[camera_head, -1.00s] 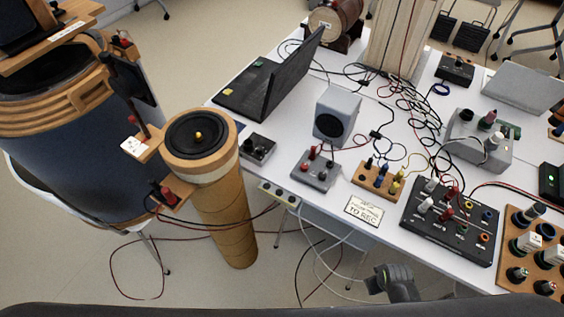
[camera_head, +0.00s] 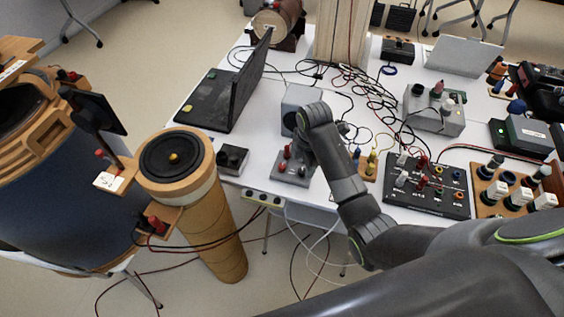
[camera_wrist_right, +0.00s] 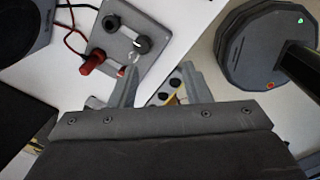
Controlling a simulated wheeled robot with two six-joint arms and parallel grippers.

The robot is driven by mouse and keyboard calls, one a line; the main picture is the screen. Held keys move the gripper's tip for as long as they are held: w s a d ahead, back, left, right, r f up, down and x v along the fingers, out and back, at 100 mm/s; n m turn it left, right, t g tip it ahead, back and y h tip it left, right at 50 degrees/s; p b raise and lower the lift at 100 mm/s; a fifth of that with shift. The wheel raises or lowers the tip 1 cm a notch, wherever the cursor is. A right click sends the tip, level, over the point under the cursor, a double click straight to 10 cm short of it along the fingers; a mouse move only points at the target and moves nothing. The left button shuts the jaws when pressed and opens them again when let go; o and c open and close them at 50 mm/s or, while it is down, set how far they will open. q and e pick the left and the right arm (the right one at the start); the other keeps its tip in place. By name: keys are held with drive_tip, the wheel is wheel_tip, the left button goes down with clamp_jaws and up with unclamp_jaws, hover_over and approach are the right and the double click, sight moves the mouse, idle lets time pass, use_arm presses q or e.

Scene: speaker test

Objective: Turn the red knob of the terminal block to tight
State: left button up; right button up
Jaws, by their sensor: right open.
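The grey terminal block (camera_head: 292,174) stands near the table's front edge. It carries red and black knobs. A red knob (camera_head: 287,152) shows just left of my right gripper (camera_head: 303,156), which hangs over the block and partly covers it. In the right wrist view the block (camera_wrist_right: 124,50) is at the upper left, with a red knob (camera_wrist_right: 93,62) on its left side and a black knob (camera_wrist_right: 143,44) on its right. My right gripper (camera_wrist_right: 160,72) is open there, its fingers apart with no knob between them. The red knob is left of the left finger. My left gripper is not in view.
A grey speaker box (camera_head: 296,103) stands behind the block, partly hidden by my right arm. A black panel (camera_head: 432,190) with several knobs is to the right. Tangled cables (camera_head: 368,95) lie behind.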

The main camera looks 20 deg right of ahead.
sight(283, 165)
drive_tip(key=w+a+r+n+g, duration=0.1)
drive_tip(key=w+a+r+n, duration=0.5)
drive_tip(key=r, duration=0.4)
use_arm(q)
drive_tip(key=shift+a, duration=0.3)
use_arm(e)
drive_tip(key=shift+n, duration=0.7)
drive_tip(key=f, duration=0.5)
drive_tip(key=d+f, duration=0.1)
drive_tip(key=f, duration=0.5)
drive_tip(key=w+f, duration=0.1)
drive_tip(key=f, duration=0.5)
drive_tip(key=shift+w+d+f, duration=0.1)
drive_tip(key=shift+d+f, duration=0.05)
drive_tip(key=shift+f, duration=0.05)
clamp_jaws()
